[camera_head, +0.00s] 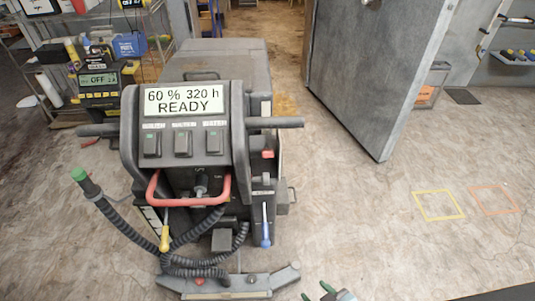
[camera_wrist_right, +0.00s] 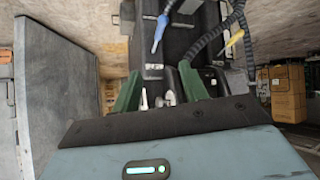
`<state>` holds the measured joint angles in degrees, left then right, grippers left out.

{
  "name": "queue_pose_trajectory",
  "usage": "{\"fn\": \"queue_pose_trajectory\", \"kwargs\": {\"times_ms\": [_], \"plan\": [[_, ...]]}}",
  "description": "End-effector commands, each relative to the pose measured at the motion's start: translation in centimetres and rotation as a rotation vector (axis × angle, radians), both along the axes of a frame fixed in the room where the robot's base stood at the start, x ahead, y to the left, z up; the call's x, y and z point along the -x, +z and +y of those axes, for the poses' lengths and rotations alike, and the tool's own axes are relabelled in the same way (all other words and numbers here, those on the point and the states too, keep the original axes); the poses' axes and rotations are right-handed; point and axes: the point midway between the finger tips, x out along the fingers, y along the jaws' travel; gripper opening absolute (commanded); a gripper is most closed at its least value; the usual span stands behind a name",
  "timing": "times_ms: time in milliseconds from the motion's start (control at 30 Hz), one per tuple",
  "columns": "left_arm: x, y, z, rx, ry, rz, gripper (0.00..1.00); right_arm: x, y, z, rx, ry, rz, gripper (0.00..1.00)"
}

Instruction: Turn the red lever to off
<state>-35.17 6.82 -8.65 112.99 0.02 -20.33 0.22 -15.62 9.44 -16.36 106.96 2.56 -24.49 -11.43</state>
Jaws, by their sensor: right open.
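The grey machine (camera_head: 254,64) faces me, with a display (camera_head: 182,100) reading "60 % 320 h READY". A red U-shaped bar (camera_head: 154,191) runs across its front below three dark switches. A small red piece (camera_head: 267,154) sits on its right side; I cannot tell which red part is the lever. My right gripper (camera_head: 325,291) is low at the bottom edge, in front of the machine and to its right, apart from both red parts. In the right wrist view, its green fingers (camera_wrist_right: 161,92) are spread with nothing held between them. My left gripper is out of view.
A blue-handled lever (camera_head: 265,233) and a yellow-handled lever (camera_head: 165,237) hang on the machine's front, with black coiled cables (camera_head: 133,232) and a green-ended grip (camera_head: 85,181). A large grey door (camera_head: 372,75) stands open behind right.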

Motion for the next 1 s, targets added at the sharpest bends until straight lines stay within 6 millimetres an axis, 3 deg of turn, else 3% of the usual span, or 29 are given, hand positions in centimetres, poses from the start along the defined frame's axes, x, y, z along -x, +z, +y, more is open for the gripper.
{"fn": "queue_pose_trajectory", "kwargs": {"times_ms": [100,400,700,833,1000], "plan": [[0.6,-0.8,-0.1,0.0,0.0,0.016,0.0,-5.0,0.7,1.9,0.068,0.114,-0.073,0.44],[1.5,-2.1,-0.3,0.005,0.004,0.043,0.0,-16.4,4.4,5.5,0.303,0.38,-0.26,0.44],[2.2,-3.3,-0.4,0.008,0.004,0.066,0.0,-26.8,10.2,6.8,0.618,0.596,-0.438,0.44],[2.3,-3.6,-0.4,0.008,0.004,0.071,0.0,-30.2,12.9,6.8,0.748,0.659,-0.493,0.44],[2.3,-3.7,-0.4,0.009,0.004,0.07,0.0,-32.8,15.1,6.5,0.858,0.704,-0.531,0.44]]}}
